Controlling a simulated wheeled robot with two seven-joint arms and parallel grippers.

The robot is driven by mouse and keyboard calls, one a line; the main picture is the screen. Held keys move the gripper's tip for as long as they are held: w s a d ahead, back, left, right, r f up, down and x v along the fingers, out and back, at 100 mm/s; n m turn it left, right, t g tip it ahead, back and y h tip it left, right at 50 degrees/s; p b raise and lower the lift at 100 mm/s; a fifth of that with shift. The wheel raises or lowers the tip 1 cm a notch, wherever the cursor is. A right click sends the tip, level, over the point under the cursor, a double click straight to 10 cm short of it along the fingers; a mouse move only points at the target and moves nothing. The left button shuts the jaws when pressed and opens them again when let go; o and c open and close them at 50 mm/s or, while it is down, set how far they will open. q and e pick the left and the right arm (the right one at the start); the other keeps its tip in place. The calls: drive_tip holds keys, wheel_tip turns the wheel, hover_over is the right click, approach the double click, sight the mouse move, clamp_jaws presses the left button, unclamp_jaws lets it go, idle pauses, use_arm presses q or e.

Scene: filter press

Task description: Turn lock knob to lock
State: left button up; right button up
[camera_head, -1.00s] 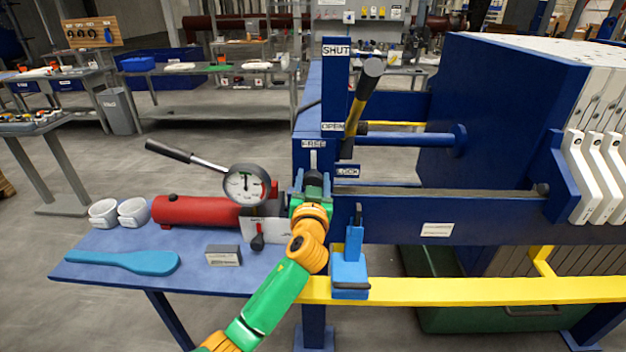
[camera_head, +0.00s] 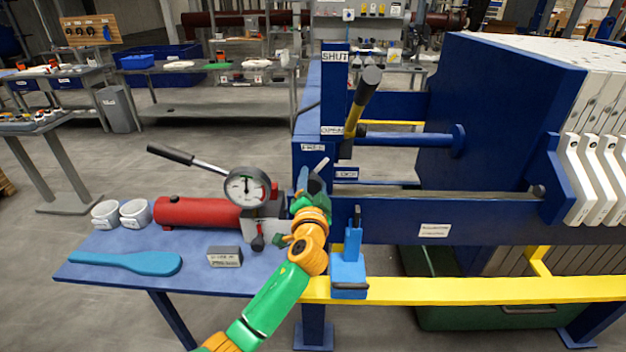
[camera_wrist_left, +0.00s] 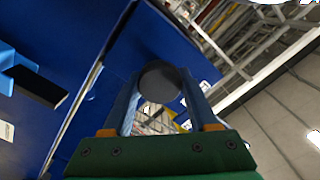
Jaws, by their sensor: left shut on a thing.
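The dark round lock knob (camera_head: 316,186) is on the blue press frame, below the FREE label (camera_head: 313,147) and left of the LOCK label (camera_head: 346,174). Its pale pointer (camera_head: 321,166) tilts up and to the right, between the two labels. My left gripper (camera_head: 312,188) is shut on the knob, and its fingers partly hide it. In the left wrist view the knob's round dark face (camera_wrist_left: 160,82) sits between the two blue fingers (camera_wrist_left: 158,100). My right gripper is not in view.
A pressure gauge (camera_head: 246,187) with a pump handle and a red cylinder (camera_head: 197,211) stands left of my gripper. A blue block with a lever (camera_head: 349,270) is below right. A yellow-and-black lever (camera_head: 360,108) rises above. A yellow rail (camera_head: 470,290) runs in front.

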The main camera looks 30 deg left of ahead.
sight(313, 187)
use_arm(q)
drive_tip(key=m+p, duration=0.1)
drive_tip(key=m, duration=0.4)
drive_tip(key=shift+m+p, duration=0.3)
drive_tip(key=shift+p, duration=0.1)
drive_tip(key=m+p, duration=0.1)
drive_tip(key=m, duration=0.3)
drive_tip(key=shift+f+m+p, duration=0.1)
drive_tip(key=shift+m+p, duration=0.2)
drive_tip(key=shift+m, duration=0.1)
drive_tip(key=shift+f, duration=0.1)
drive_tip(key=o, duration=1.4)
drive_tip(key=shift+c, duration=0.2)
drive_tip(key=shift+d, duration=0.1)
drive_tip(key=v, duration=0.6)
drive_tip(key=shift+s+b, duration=0.2)
drive_tip(key=shift+b, duration=0.2)
drive_tip(key=shift+s+d, duration=0.2)
drive_tip(key=shift+s, duration=0.05)
